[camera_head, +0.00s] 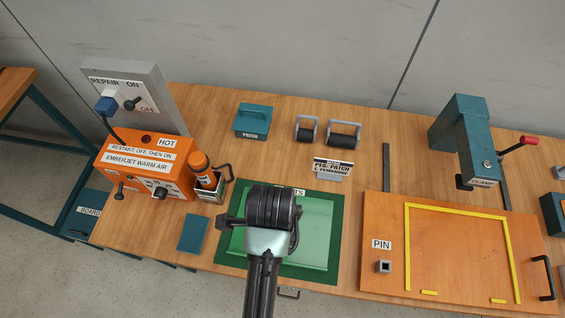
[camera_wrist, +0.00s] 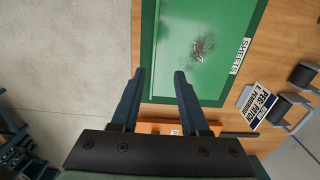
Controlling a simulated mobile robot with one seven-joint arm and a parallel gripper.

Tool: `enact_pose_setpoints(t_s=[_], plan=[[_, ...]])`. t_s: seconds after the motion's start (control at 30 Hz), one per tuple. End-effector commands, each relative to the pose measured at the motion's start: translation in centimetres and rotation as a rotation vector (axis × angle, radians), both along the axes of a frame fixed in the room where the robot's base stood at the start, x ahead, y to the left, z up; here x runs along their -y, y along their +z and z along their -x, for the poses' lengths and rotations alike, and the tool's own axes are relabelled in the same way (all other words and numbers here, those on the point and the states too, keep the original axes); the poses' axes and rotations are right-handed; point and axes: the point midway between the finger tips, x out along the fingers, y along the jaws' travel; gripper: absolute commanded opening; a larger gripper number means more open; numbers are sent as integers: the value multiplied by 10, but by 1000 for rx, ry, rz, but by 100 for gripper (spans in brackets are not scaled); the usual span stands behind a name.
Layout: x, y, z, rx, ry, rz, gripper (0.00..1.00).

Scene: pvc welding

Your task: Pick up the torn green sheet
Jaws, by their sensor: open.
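The light green sheet (camera_head: 312,240) lies flat on a darker green mat (camera_head: 338,205) labelled SHEETS. My arm covers its middle in the head view. In the wrist view the sheet (camera_wrist: 180,30) shows a dark, ragged tear (camera_wrist: 203,46) with scattered specks around it. My gripper (camera_wrist: 160,74) is open and empty, its two blue fingers apart. In the wrist view its tips appear at the sheet's near edge. I cannot tell the height above the sheet. In the head view the fingers are mostly hidden by my wrist.
An orange warm air box (camera_head: 145,163) and an orange-topped tool (camera_head: 203,172) stand left. Rollers (camera_head: 343,134), a teal PATCH box (camera_head: 252,121) and a sign (camera_head: 333,168) stand behind. An orange board (camera_head: 455,255) with yellow strips and a teal press (camera_head: 465,135) are right. A blue-teal pad (camera_head: 193,234) lies left of the mat.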

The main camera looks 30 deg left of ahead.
Motion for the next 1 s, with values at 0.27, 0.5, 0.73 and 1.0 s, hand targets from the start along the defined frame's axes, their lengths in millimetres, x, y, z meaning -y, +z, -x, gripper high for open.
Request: enact_pose_setpoints(t_s=[0.27,0.5,0.73,1.0], plan=[[1,-50,6,-19,-9,7,45],[1,-75,4,-13,-9,5,45],[5,-100,11,-17,-9,6,45],[5,-127,11,-11,-8,4,45]])
